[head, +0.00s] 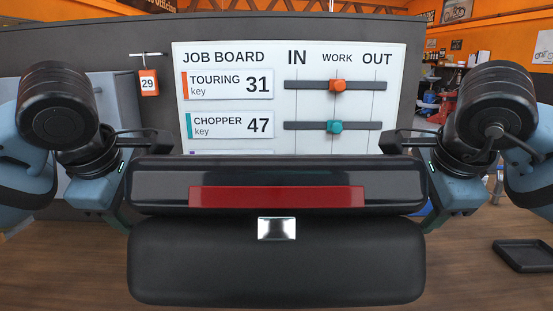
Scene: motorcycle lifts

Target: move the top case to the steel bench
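The top case (276,262) is black, with a red reflector strip across its front and a silver latch in the middle. It fills the lower centre of the head view, close to me and level. My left gripper (148,146) is at its left end and my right gripper (404,146) at its right end. Both seem shut on the case, which appears held between them; the fingertips are partly hidden behind its upper edge. The case hides what is directly below and behind it. No surface is clearly recognisable as the steel bench.
A brown wood-like surface (70,270) spreads below, with a black tray (524,256) at the right. A dark panel with a white job board (230,60) and orange and teal sliders stands behind the case. An orange tag marked 29 (149,83) hangs on the panel.

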